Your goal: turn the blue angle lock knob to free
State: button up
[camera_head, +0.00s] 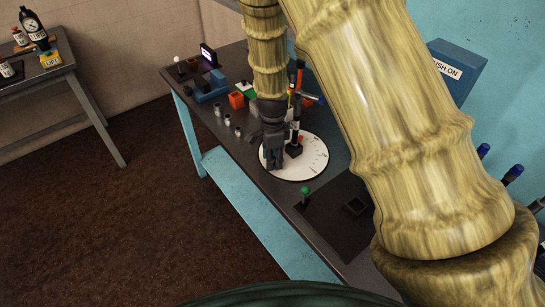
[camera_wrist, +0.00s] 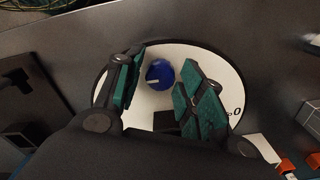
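The blue angle lock knob (camera_wrist: 159,74) shows in the wrist view as a round blue knob with a white pointer line, over the white round dial plate (camera_wrist: 185,53). My gripper (camera_wrist: 155,88) is open, with one green-padded finger on each side of the knob and visible gaps. Whether either finger touches it is hard to tell. In the head view my gripper (camera_head: 273,158) points down over the left part of the dial plate (camera_head: 312,165) and hides the knob. A dark upright post (camera_head: 295,130) stands on the plate. The free marking cannot be read.
A green-topped lever (camera_head: 305,194) stands in front of the dial on the dark bench (camera_head: 225,142). Orange and blue blocks and small silver pieces lie to the left and behind. A blue "PUSH ON" box (camera_head: 456,72) is at the back right.

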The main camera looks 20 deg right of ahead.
jog(key=shift+s+r, duration=0.1)
jog(key=c, duration=0.3)
jog(key=shift+c, duration=1.4)
jog(key=shift+n, duration=0.4)
jog(key=n, duration=0.2)
jog(key=shift+n, duration=0.4)
jog(key=n, duration=0.3)
jog(key=shift+f+n, duration=0.2)
jog(key=shift+n, duration=0.1)
jog(key=n, duration=0.5)
jog(key=shift+s+n, duration=0.1)
jog(key=shift+n, duration=0.2)
jog(key=n, duration=0.5)
